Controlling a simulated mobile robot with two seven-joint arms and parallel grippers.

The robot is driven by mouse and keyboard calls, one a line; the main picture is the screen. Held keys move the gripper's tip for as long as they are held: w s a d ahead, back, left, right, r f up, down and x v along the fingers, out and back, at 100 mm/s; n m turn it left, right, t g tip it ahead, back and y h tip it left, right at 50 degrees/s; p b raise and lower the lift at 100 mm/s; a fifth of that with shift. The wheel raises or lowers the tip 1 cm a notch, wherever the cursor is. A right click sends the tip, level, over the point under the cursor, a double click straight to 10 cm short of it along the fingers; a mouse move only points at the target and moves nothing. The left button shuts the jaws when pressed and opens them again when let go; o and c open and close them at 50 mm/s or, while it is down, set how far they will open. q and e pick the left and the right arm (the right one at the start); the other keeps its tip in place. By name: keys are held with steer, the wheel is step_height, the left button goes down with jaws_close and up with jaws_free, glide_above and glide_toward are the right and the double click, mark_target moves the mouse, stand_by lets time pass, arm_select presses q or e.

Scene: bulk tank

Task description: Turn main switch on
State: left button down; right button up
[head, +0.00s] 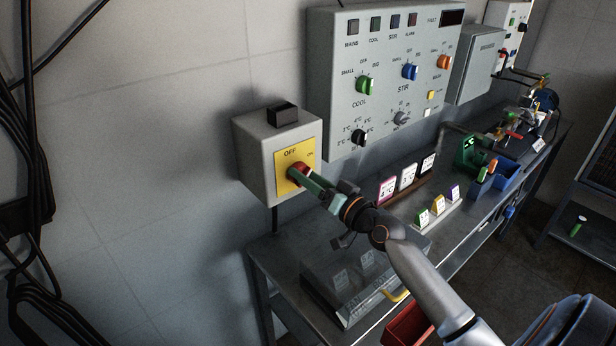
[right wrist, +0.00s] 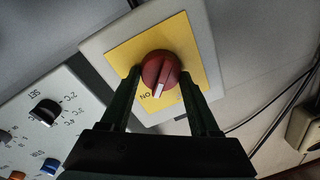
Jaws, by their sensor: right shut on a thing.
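The main switch is a grey box (head: 258,150) on the wall with a yellow plate (head: 282,180) and a red knob (head: 296,171). My right gripper (head: 302,175) reaches the knob from the front right and is shut on it. In the right wrist view, the red knob (right wrist: 159,68) lies between the two fingers of the gripper (right wrist: 160,75). The knob's white mark points down in that picture, close beside the printed ON. OFF shows on the plate in the head view. My left gripper is not in view.
A control panel (head: 340,95) with coloured knobs hangs right of the switch. Below it runs a metal bench (head: 446,216) with cards, blue bins (head: 509,170) and a clear-sided box (head: 350,280). Black cables (head: 28,190) hang at the far left.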

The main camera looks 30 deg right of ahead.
steer(key=shift+f+m+t+h+p, duration=0.15)
steer(key=shift+m+h+p, duration=0.25)
steer(key=shift+m, duration=2.05)
steer(key=shift+r+m+t+h+p, duration=0.15)
steer(key=shift+m+p, duration=0.4)
steer(key=shift+m, duration=1.9)
steer(key=shift+f, duration=0.1)
steer(key=o, duration=1.4)
steer(key=shift+c, duration=0.2)
steer(key=shift+f, duration=0.1)
steer(key=s+d+f+b, duration=0.1)
steer(key=s+b, duration=0.2)
steer(key=s, duration=0.9)
steer(key=shift+s+b, duration=0.2)
steer(key=shift+b, duration=0.2)
